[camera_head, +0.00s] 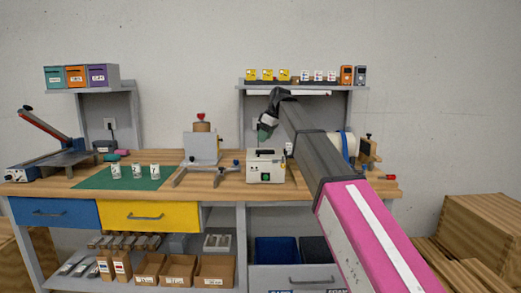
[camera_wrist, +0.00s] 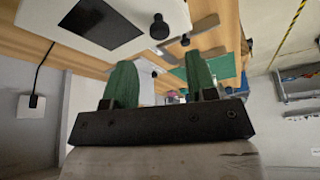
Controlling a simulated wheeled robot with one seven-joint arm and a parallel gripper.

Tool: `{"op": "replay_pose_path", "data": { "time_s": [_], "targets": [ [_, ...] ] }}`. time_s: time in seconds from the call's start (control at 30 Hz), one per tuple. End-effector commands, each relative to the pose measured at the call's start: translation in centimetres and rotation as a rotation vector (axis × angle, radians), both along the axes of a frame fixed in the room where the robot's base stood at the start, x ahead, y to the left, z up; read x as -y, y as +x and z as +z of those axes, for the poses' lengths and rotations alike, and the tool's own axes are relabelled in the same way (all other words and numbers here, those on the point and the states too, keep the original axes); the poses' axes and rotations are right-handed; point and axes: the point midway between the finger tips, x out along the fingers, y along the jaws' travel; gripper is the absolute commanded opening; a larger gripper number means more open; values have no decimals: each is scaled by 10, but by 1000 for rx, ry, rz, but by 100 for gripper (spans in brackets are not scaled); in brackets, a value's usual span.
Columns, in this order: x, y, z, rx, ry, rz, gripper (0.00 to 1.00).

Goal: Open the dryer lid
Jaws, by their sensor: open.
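A small white box with a green button, which looks like the dryer (camera_head: 265,167), stands on the wooden bench near the middle. My gripper (camera_head: 265,131) hangs above it and a little behind, apart from it, at the end of my arm. In the wrist view, my gripper (camera_wrist: 161,72) shows two green fingers spread apart with nothing between them. A white surface with a dark panel (camera_wrist: 100,24) and a black knob (camera_wrist: 160,27) lies beyond the fingers; it looks like the dryer's top. The lid looks shut, but its edge is hard to make out.
A grey stand with a red knob (camera_head: 201,147) is left of the dryer. Several white cups stand on a green mat (camera_head: 95,180). A blue-rimmed spool (camera_head: 346,146) is to the right, partly behind my arm. A shelf (camera_head: 350,88) with small boxes hangs above.

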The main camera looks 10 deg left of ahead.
Motion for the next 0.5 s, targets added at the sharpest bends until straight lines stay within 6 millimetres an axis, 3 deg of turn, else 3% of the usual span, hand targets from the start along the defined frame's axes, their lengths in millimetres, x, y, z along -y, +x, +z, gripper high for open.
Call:
{"op": "replay_pose_path", "data": {
  "time_s": [0.23, 0.5],
  "targets": [
    [-15, 2, -39, -2, -2, -1, 52],
    [-23, 4, -57, 0, -1, -1, 52]
  ]
}}
